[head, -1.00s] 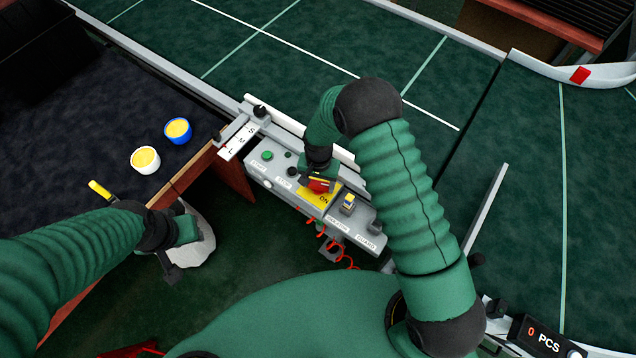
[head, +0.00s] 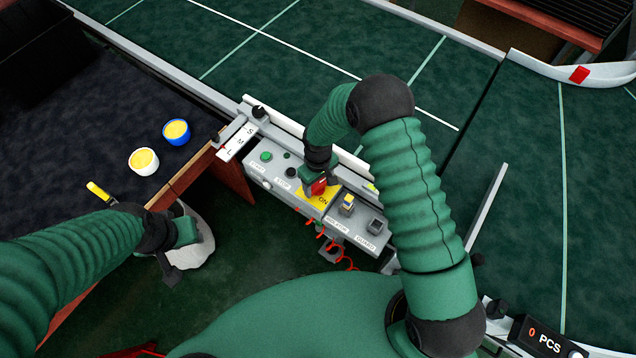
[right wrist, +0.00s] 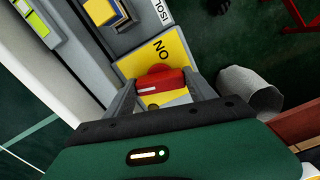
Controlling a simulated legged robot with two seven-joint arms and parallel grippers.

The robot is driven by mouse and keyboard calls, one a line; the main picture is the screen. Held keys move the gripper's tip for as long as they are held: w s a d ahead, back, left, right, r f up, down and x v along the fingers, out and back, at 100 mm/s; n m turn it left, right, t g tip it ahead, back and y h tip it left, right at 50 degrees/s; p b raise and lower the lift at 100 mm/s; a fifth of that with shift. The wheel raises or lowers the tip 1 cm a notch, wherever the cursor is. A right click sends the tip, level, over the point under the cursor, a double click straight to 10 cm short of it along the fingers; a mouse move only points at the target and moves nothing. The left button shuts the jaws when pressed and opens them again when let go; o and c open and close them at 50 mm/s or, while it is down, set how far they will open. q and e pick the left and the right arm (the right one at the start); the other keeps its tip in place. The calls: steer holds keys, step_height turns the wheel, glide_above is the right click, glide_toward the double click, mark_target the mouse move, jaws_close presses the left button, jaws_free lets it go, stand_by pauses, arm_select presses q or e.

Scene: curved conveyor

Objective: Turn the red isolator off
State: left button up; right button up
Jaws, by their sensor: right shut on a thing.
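The red isolator handle (head: 319,187) sits on a yellow plate (head: 306,200) marked ON, on the grey control box beside the conveyor. My right gripper (head: 317,184) is over it from above. In the right wrist view the red handle (right wrist: 165,82) lies between my two fingers, and my right gripper (right wrist: 163,95) is shut on it. A white mark shows on the handle's left part in that view, and ON is readable on the plate beyond it. My left gripper (head: 172,266) hangs beside a pale sack, away from the box; its finger opening is unclear.
The control box (head: 262,172) also carries a green button (head: 266,156), a yellow-topped switch (head: 347,204) and a dark square switch (head: 376,226). A red coiled cord (head: 322,238) hangs in front. Two yellow-filled cups (head: 143,161) stand on the dark surface at left.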

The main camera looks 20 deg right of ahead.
mark_target(317, 183)
steer(key=shift+w+r+n, duration=0.1)
steer(key=shift+w+n, duration=0.1)
steer(key=shift+n, duration=0.5)
steer(key=shift+w+r+n, duration=0.1)
steer(key=shift+w+n, duration=0.05)
steer(key=shift+n, duration=0.55)
steer(key=o, duration=1.4)
steer(key=shift+s+f, duration=0.1)
steer(key=shift+f, duration=0.1)
step_height(317, 183, up, 17)
steer(key=shift+f, duration=0.1)
